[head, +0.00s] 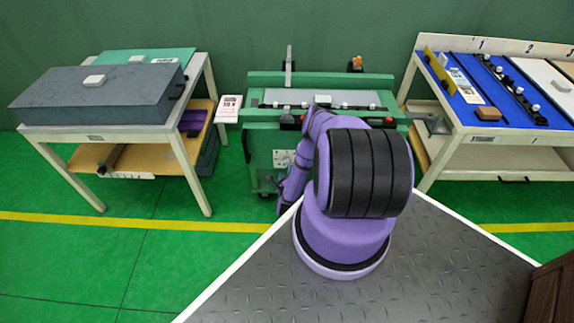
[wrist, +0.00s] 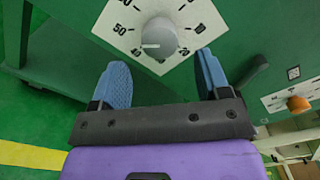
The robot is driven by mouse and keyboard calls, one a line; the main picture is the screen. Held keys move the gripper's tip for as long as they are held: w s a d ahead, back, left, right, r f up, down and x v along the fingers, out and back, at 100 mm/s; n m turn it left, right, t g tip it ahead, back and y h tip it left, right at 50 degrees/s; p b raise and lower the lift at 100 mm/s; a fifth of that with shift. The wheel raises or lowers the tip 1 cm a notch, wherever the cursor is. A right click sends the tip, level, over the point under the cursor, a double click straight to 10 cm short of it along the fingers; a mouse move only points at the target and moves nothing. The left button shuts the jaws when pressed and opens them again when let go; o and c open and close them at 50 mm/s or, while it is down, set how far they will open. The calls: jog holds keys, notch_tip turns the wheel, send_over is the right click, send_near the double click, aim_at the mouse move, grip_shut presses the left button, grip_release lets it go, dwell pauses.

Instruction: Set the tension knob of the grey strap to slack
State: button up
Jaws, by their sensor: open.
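A grey round knob (wrist: 160,38) with a white mark sits on a white numbered dial plate (wrist: 118,30) on a green front in the wrist view. The mark is at the knob's lower left. The plate also shows small in the head view (head: 282,158), on the front of the green bench, partly behind my arm. My gripper (wrist: 161,62) is open, its two blue fingers apart below the knob in the picture, with nothing between them. I cannot make out a grey strap, nor any word for slack on the dial.
The green bench (head: 262,78) stands against the wall. An orange knob (wrist: 298,103) on another plate is right of my gripper. A table with a grey case (head: 95,100) is at left. A table with blue panels (head: 470,90) is at right. Green floor lies between.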

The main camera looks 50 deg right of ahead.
aim_at(287, 164)
jog(key=shift+x, duration=2.8)
jog(key=c, duration=0.9)
